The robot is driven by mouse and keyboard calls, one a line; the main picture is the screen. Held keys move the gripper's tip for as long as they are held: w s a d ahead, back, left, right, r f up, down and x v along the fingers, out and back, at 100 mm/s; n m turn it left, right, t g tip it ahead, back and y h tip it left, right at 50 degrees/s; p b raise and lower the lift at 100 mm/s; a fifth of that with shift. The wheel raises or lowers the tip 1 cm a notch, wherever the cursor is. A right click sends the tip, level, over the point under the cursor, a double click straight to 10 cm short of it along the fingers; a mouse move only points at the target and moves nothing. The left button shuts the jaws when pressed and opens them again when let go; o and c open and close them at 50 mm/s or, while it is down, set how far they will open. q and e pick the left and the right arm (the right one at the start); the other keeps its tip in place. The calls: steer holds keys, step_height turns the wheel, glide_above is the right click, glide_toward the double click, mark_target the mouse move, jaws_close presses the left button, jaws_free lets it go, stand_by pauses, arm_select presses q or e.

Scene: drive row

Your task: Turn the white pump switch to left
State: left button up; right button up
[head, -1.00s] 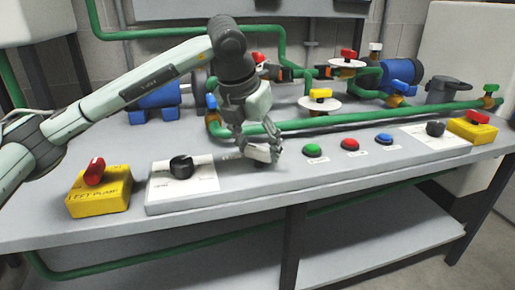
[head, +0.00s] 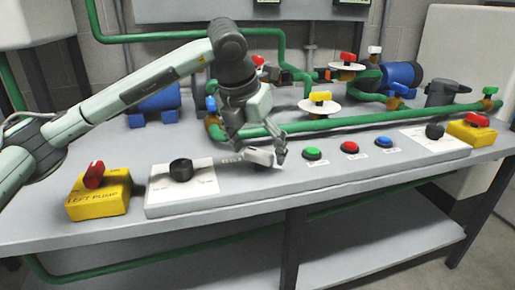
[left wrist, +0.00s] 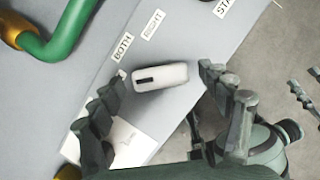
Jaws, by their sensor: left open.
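The white pump switch (left wrist: 160,77) is a rounded white lever with a dark slot at one end. It lies between the spread fingers of my left gripper (left wrist: 170,105) in the left wrist view, with a gap visible on either side. In the head view the switch (head: 260,157) shows just below my left gripper (head: 262,144), which is open over the panel. A BOTH label (left wrist: 122,47) and a RIGHT label (left wrist: 153,25) are near the switch. Another label by the left finger is too blurred to read.
A black knob (head: 181,170) and a yellow LEFT PUMP box (head: 100,195) with a red switch stand to the left. Green (head: 312,153), red (head: 349,146) and blue (head: 383,140) buttons are close on the right. A green pipe (head: 330,125) runs behind.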

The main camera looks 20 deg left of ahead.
arm_select(q)
steer(key=v, duration=1.2)
steer(key=shift+f, duration=0.1)
